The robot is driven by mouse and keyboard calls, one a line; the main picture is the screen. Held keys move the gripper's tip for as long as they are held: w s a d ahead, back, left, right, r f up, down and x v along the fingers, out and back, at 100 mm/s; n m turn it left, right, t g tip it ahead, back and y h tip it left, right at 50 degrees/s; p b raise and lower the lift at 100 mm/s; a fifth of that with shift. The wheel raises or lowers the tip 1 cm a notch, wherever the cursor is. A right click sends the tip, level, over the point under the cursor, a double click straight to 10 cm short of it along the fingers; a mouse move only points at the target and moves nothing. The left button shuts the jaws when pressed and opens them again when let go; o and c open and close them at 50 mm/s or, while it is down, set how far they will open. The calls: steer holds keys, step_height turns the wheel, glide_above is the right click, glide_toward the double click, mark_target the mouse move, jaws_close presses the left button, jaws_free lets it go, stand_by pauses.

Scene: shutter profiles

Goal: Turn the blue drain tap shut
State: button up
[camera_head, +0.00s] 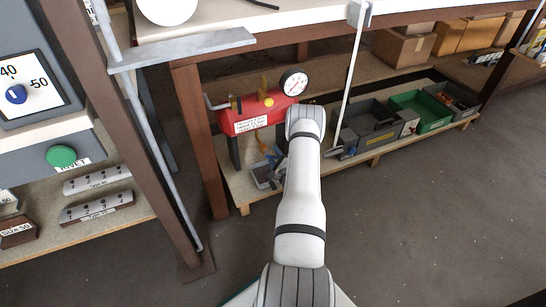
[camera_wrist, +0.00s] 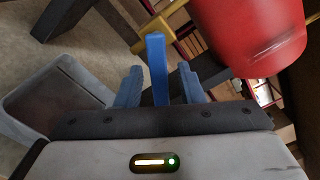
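The blue drain tap (camera_wrist: 156,58) shows in the wrist view as an upright blue lever beside a brass fitting (camera_wrist: 168,30) under the red tank (camera_wrist: 250,30). My gripper (camera_wrist: 159,70) is open, with one blue finger on each side of the lever. Gaps show between the lever and both fingers, so it is not gripped. In the head view the red tank (camera_head: 252,115) stands on the low shelf, with a round gauge (camera_head: 294,83) on top. There my forearm hides the gripper, and the tap is too small to make out clearly.
A grey tray (camera_wrist: 50,105) lies at the left of the wrist view, below the tank. A brown bench post (camera_head: 203,150) stands left of the tank. A pale rod (camera_head: 351,75), grey bins (camera_head: 372,118) and a green bin (camera_head: 420,122) are to the right. The floor in front is clear.

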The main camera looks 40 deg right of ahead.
steer(key=shift+w, duration=0.2)
steer(key=shift+c, duration=0.3)
jaws_close()
steer(key=shift+d+r, duration=0.1)
steer(key=shift+d, duration=0.05)
steer(key=shift+n, duration=0.3)
steer(key=shift+s+d+r+n, duration=0.1)
steer(key=shift+r+n, duration=0.2)
steer(key=shift+n, duration=0.65)
steer(key=shift+w+a+r+n, duration=0.1)
steer(key=shift+r+n, duration=0.25)
steer(key=shift+n, duration=0.65)
steer(key=shift+s+d+r+n, duration=0.1)
steer(key=shift+r+n, duration=0.2)
steer(key=shift+n, duration=0.65)
